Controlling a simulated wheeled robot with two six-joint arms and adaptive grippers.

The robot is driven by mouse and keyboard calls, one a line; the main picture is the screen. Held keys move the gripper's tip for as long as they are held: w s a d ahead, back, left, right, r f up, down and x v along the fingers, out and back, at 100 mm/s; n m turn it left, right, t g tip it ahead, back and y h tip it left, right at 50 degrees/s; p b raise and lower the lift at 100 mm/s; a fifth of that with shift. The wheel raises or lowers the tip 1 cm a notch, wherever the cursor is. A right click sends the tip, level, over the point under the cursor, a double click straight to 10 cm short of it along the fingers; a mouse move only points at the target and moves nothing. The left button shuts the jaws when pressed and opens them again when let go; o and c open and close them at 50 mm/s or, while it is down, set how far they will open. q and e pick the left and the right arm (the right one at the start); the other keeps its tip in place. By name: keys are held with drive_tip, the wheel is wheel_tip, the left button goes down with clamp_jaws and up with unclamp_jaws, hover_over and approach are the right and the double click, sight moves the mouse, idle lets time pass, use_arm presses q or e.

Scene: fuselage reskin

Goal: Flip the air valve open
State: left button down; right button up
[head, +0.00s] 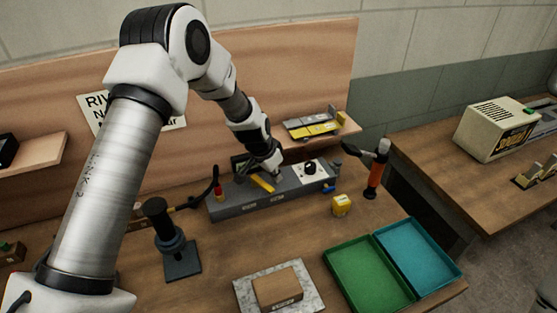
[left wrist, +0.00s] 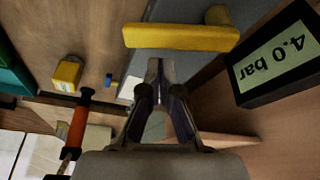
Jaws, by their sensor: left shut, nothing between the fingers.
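The air valve shows as a yellow lever (head: 262,183) on the long grey block (head: 240,208) at the back of the bench. In the left wrist view the yellow lever (left wrist: 180,37) lies crosswise just beyond the fingertips, with a raised yellow end at its right. My left gripper (head: 277,173) is just right of the lever in the head view, low over the block. Its fingers (left wrist: 160,68) are shut with nothing between them. A small gap seems to separate them from the lever; contact is unclear. My right gripper is out of view.
A display reading 4.0 bar (left wrist: 280,58) stands close beside the lever. A black knob (head: 309,168), an orange-handled tool (head: 375,175), a yellow box (head: 341,205), a dark stand (head: 181,260), a green tray (head: 345,263) and a teal tray (head: 425,240) are around.

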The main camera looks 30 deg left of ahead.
sight(268, 186)
use_arm(q)
drive_tip(key=shift+s+a+r, duration=0.1)
drive_tip(key=shift+s+r, duration=0.05)
drive_tip(key=shift+s, duration=0.4)
drive_tip(key=shift+s+a+r, duration=0.1)
drive_tip(key=shift+s+r, duration=0.05)
drive_tip(key=shift+s, duration=0.35)
drive_tip(key=shift+f, duration=0.1)
drive_tip(key=shift+w+f, duration=0.2)
drive_tip(key=shift+w, duration=0.05)
drive_tip(key=shift+f, duration=0.1)
drive_tip(key=s+m+b, duration=0.1)
drive_tip(key=b, duration=0.1)
drive_tip(key=shift+a+f+b, duration=0.15)
drive_tip(key=shift+b, duration=0.2)
drive_tip(key=shift+s+b, duration=0.4)
drive_tip(key=shift+s+r+m+h, duration=0.1)
drive_tip(key=shift+r+m+h, duration=0.15)
drive_tip(key=shift+m+h, duration=0.05)
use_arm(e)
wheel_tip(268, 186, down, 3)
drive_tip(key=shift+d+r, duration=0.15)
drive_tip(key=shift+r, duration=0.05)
